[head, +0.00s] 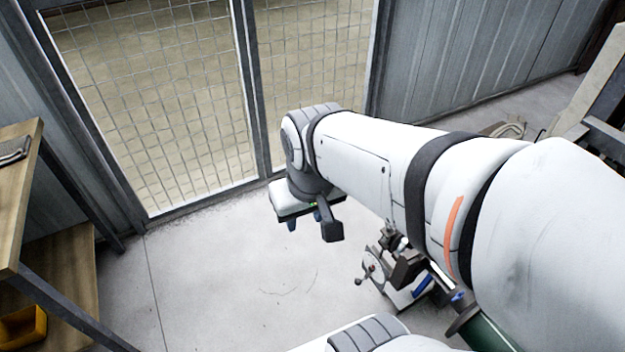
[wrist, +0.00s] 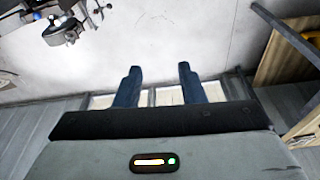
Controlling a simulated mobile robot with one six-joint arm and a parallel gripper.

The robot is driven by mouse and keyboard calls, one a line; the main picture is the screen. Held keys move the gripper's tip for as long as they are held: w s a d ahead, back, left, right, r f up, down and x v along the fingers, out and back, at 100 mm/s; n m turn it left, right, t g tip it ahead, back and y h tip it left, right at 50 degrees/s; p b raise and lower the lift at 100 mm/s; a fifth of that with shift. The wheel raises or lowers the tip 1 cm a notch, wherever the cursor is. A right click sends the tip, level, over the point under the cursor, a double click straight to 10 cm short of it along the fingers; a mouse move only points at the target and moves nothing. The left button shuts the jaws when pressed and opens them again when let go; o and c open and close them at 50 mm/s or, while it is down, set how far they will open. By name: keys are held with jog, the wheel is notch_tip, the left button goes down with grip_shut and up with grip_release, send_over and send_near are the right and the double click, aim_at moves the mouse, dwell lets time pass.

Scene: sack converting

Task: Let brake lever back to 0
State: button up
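My gripper (wrist: 160,68) is open, with two dark blue fingers apart and nothing between them. In the head view my gripper (head: 305,221) hangs over bare floor, left of a small machine (head: 405,275) with a spoked handwheel (head: 374,268) and a blue part. The machine is partly hidden behind my arm. In the wrist view the machine's metal parts (wrist: 58,28) show at the upper left, with small dark red knobs (wrist: 84,5), clear of the fingers. I cannot tell which part is the brake lever, nor read its setting.
A wooden bench (head: 18,190) with a yellow bin (head: 22,327) on its lower shelf stands at the left. A mesh gate (head: 150,90) and a corrugated wall (head: 470,50) close off the back. The floor (head: 230,290) between bench and machine is clear.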

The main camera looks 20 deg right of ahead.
aim_at(355, 283)
jog(key=shift+o, duration=0.4)
jog(key=shift+s+a, duration=0.1)
jog(key=shift+a, duration=0.05)
